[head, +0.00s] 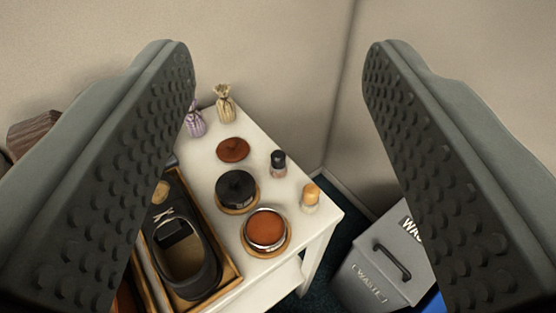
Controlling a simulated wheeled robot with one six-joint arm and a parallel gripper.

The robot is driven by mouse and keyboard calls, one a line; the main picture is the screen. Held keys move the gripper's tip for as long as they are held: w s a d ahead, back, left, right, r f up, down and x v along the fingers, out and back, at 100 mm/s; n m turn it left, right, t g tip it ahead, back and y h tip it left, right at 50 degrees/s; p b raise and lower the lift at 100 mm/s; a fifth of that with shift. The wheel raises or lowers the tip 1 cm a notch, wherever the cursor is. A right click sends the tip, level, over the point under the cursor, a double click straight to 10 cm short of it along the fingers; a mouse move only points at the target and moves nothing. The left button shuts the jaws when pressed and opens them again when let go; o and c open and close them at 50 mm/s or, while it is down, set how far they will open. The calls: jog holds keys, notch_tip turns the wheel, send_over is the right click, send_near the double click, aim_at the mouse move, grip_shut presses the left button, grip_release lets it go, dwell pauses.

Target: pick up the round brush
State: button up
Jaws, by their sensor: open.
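My gripper (278,62) is open and empty, its two dark studded fingers wide apart on either side of the view. Between them, lower down, is a white table. A round black piece with a small raised middle (237,186) sits on a round wooden base on the table; it may be the round brush, but I cannot tell for sure. A silver-rimmed tin with red-brown filling (266,229) stands on a wooden coaster nearer me. A flat red-brown disc (233,149) lies farther back. No finger touches any of them.
A black shoe (187,262) lies in a wooden tray (228,277), partly behind the left finger. A dark-capped bottle (278,163) and an orange-topped one (311,196) stand at right. Two small tied sachets (225,103) are at the back. A grey waste bin (366,275) is on the floor.

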jog(key=shift+o, duration=0.3)
jog(key=n+g, duration=0.2)
jog(key=g, duration=1.5)
send_over(278, 155)
notch_tip(278, 155, down, 16)
jog(key=f, duration=0.8)
jog(key=w+f, duration=0.1)
jog(key=f, duration=0.3)
jog(key=shift+d+f, duration=0.1)
jog(key=shift+f, duration=0.05)
jog(key=f, duration=0.2)
jog(key=s+f, duration=0.1)
jog(key=f, duration=0.1)
jog(key=shift+f, duration=0.15)
jog(key=shift+w+f, duration=0.1)
jog(key=shift+f, duration=0.4)
jog(key=c, duration=1.1)
